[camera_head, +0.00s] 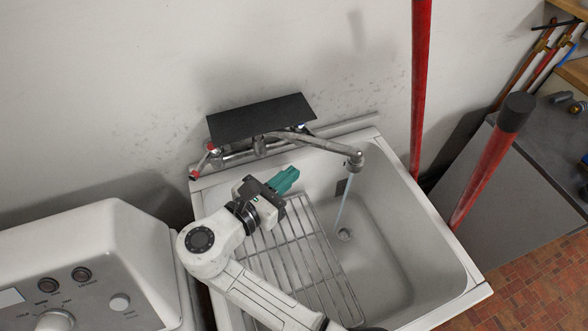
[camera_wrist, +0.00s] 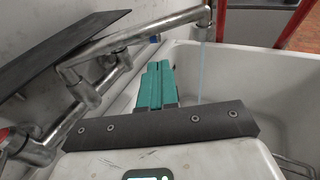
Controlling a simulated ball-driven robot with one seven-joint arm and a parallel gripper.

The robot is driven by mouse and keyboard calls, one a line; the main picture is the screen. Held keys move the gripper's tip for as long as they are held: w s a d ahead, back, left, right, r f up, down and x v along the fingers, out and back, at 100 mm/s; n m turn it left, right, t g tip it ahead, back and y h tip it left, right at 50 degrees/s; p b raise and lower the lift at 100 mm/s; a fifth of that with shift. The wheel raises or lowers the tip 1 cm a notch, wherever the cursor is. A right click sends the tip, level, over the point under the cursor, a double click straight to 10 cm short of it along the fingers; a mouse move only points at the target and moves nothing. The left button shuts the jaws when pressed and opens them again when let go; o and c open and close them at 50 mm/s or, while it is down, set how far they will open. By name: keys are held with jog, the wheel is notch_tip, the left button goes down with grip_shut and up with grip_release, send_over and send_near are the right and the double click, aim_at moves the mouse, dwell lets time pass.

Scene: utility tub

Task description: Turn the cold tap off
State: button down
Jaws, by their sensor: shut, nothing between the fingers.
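The metal faucet (camera_head: 258,147) is on the wall behind the tub. Its spout (camera_head: 318,142) reaches right, and a thin stream of water (camera_head: 343,200) runs from its end towards the drain. The cold tap, marked blue (camera_wrist: 155,39), is at the faucet's far end in the wrist view; in the head view only a little blue (camera_head: 301,125) shows beside the black shelf. The red-marked hot tap (camera_head: 210,148) is at the left end. My gripper (camera_head: 290,174), with teal fingers, is shut and empty, below and in front of the spout. Its fingers also show in the wrist view (camera_wrist: 157,72).
A black shelf (camera_head: 260,118) overhangs the faucet and partly hides it. A wire rack (camera_head: 300,255) lies in the left of the white tub (camera_head: 425,200). A washing machine (camera_head: 110,240) stands left; red poles (camera_head: 420,90) stand right. The tub's right side is clear.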

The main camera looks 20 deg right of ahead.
aim_at(310, 134)
jog(key=x, duration=0.8)
jog(key=shift+d+p, duration=0.2)
jog(key=shift+p, duration=0.25)
jog(key=d+n+t+y+p, duration=0.1)
jog(key=p, duration=0.1)
jog(key=shift+p, duration=0.4)
jog(key=shift+f, duration=0.1)
jog(key=shift+s, duration=0.1)
